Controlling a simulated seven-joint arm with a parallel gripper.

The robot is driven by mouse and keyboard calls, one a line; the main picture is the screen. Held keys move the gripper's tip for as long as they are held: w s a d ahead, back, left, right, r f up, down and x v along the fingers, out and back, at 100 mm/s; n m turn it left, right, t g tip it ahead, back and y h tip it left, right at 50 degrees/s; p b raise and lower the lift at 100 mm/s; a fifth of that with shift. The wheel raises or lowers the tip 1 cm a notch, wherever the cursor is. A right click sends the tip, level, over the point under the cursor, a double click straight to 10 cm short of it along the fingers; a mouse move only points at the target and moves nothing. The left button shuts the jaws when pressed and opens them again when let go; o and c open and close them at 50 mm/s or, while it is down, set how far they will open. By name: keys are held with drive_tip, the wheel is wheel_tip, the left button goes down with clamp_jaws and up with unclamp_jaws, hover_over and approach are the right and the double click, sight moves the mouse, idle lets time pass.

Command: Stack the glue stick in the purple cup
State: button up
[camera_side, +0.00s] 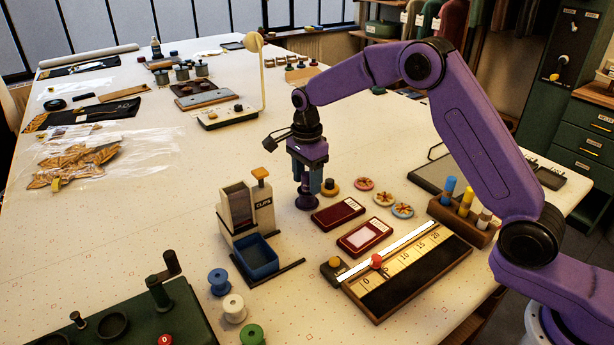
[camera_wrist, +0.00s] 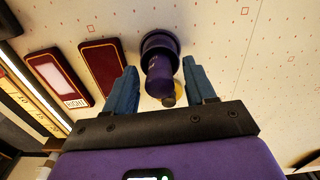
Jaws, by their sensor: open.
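The purple cup (camera_side: 307,203) stands on the table below my gripper (camera_side: 308,184) in the side view. In the wrist view the cup (camera_wrist: 160,40) has a dark round rim. A purple cylinder with pale lettering and a grey end, apparently the glue stick (camera_wrist: 158,75), reaches from the cup towards the camera. It appears to stand in the cup, but its lower end is hidden. My gripper (camera_wrist: 163,92) is open, with a blue finger on either side of the stick and a visible gap at each. In the side view the fingers mostly hide the stick.
A yellow-topped dark knob (camera_side: 331,187) stands just right of the cup. Two dark red cases (camera_side: 338,213) lie in front, with round patterned discs (camera_side: 384,198) to the right. A clip dispenser (camera_side: 246,215) stands to the left.

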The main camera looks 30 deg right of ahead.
wheel_tip(320, 180, up, 13)
idle(0.7)
drive_tip(key=shift+a+f, duration=0.1)
drive_tip(key=s+a+n, duration=0.2)
drive_tip(key=s+n, duration=1.4)
drive_tip(key=s, duration=0.4)
drive_tip(key=s+d+f+n, duration=0.2)
drive_tip(key=s+d+n, duration=0.3)
drive_tip(key=s, duration=0.5)
drive_tip(key=s+d+f+n, duration=0.3)
drive_tip(key=s+d+n, duration=0.2)
drive_tip(key=s+n, duration=0.3)
drive_tip(key=s, duration=0.3)
drive_tip(key=shift+f+n, duration=0.35)
drive_tip(key=shift+n, duration=0.05)
